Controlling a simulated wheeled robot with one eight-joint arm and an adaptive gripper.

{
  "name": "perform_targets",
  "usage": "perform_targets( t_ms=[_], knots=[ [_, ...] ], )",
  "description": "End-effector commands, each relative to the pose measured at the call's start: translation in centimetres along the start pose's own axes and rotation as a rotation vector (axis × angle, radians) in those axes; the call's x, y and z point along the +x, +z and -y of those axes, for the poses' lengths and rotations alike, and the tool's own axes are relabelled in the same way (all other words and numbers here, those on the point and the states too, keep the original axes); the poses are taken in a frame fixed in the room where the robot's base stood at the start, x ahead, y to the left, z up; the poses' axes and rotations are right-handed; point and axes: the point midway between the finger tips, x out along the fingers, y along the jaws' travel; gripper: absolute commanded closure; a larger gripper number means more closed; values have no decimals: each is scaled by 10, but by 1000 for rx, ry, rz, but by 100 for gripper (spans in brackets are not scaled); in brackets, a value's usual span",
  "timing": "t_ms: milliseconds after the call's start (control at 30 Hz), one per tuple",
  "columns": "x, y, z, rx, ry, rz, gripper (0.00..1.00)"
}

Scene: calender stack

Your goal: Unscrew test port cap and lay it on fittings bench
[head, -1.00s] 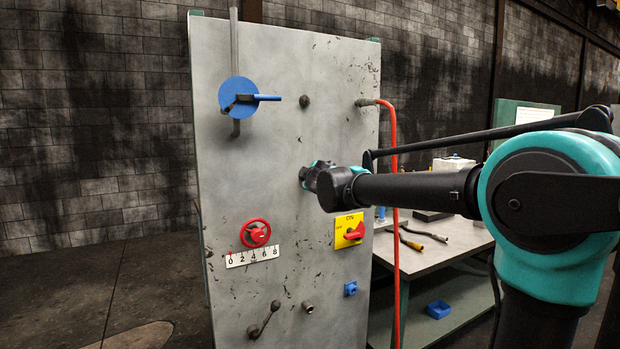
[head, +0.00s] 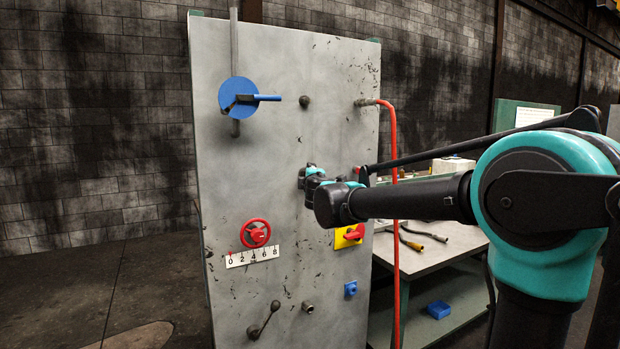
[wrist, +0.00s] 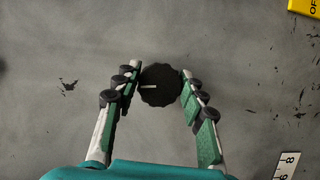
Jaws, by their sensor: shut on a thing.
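The test port cap (wrist: 161,85) is a black, scalloped round knob with a short white mark, seen face-on in the wrist view against the grey panel (head: 230,180). My gripper (wrist: 160,88) has one finger on each side of it, shut on its rim. In the head view my gripper (head: 306,177) is at the middle of the panel, and my own wrist hides the cap. I cannot tell whether the cap is still seated on its port. The fittings bench (head: 405,255) stands to the right, behind the panel's edge and partly behind my arm.
The panel also carries a blue disc valve (head: 238,98), a red knob (head: 255,233) above a number scale (head: 252,257), and a yellow-plated switch (head: 348,236). A red hose (head: 394,180) hangs at the panel's right edge. Cable-like fittings (head: 425,241) lie on the bench.

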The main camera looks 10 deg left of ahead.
Motion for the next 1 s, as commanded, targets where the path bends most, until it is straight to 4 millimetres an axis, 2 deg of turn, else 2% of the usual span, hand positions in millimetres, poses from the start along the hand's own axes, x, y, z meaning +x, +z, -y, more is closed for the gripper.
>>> perform_targets(
  t_ms=[267,533,800,833,1000],
  knots=[
    [1,0,-1,-9,4,1,85],
    [1,0,-1,-160,66,1,85],
    [1,0,-2,-178,73,1,85],
    [1,0,-2,-177,73,1,57],
    [0,0,-1,-177,73,1,36]
  ],
)
